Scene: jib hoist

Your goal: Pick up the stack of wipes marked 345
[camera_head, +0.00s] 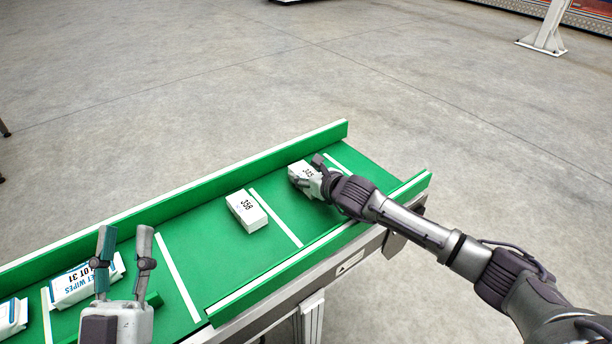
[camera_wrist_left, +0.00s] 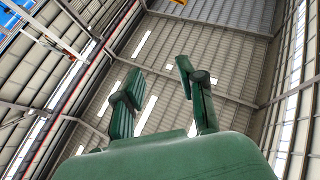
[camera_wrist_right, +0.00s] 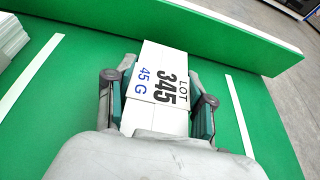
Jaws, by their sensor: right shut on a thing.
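The white stack of wipes marked 345 (camera_head: 306,171) is at the far right part of the green conveyor in the head view. In the right wrist view the stack (camera_wrist_right: 160,88) shows "LOT 345" and "45 G" on top. My right gripper (camera_head: 316,178) is shut on it, one finger along each long side; in the right wrist view the gripper (camera_wrist_right: 160,105) holds it low over the belt. I cannot tell whether it touches the belt. My left gripper (camera_head: 125,240) is open and empty, pointing up near the conveyor's left part; the left wrist view shows its fingers (camera_wrist_left: 160,95) apart against the roof.
A white stack marked 358 (camera_head: 246,211) lies in the neighbouring belt section. A wet wipes pack marked lot 31 (camera_head: 86,281) and another white pack (camera_head: 12,316) lie at the left. Green side walls (camera_head: 180,205) and white divider lines edge the belt sections.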

